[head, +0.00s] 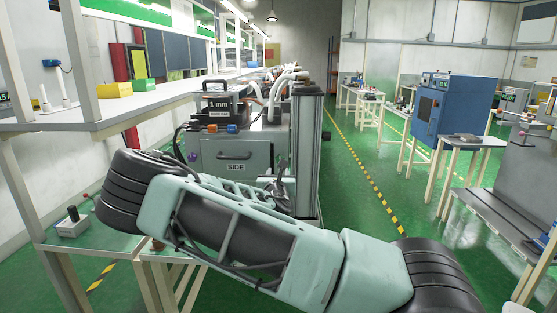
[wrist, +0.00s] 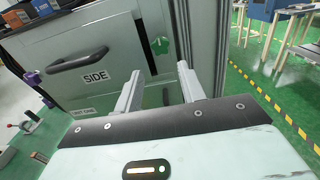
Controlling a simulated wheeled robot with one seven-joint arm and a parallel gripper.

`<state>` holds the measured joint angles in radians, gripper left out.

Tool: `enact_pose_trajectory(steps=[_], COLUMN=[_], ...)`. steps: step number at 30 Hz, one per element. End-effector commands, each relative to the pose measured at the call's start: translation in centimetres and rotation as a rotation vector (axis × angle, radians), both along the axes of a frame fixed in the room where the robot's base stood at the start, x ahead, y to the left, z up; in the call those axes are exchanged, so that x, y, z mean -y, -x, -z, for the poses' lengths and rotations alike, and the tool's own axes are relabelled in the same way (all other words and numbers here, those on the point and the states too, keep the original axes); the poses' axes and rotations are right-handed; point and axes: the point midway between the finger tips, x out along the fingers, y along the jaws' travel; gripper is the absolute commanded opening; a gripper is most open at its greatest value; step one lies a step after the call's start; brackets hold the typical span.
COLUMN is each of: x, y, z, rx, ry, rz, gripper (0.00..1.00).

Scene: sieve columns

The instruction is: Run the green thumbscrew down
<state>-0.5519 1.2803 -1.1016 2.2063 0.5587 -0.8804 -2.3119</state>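The green thumbscrew (wrist: 160,46) shows in the wrist view, on the front of a grey cabinet (wrist: 70,35) marked SIDE. My gripper (wrist: 160,71) is open. Its two fingers are apart, with nothing between them, one to the left and one to the right below the thumbscrew in the picture. They do not appear to touch it. In the head view I cannot make out the thumbscrew; my arm crosses in front of the cabinet's lower part.
The cabinet has a black handle (wrist: 78,60) and a purple knob (wrist: 33,77) at its left side. A box marked 1 mm (head: 219,106) stands on top. A metal column (head: 306,150) rises at its right. Green floor with a yellow-black stripe (head: 372,168) lies open farther right.

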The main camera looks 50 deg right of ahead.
Motion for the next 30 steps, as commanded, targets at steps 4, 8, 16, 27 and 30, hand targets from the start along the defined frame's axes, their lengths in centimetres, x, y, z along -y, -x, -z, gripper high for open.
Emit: enact_pose_trajectory(steps=[4, 8, 16, 27, 30], x=[2.5, 4.6, 7.4, 8.1, 8.1], y=[-2.0, -3.8, -6.3, -6.9, -6.9], z=[-0.3, -0.3, -0.1, 0.0, 0.0], rx=[0.001, 0.002, 0.001, 0.001, 0.001], ry=[-0.002, -0.001, -0.002, -0.002, -0.002], rz=[0.002, 0.002, 0.001, 0.0, 0.0], gripper=[0.4, 0.4, 0.4, 0.4, 0.31])
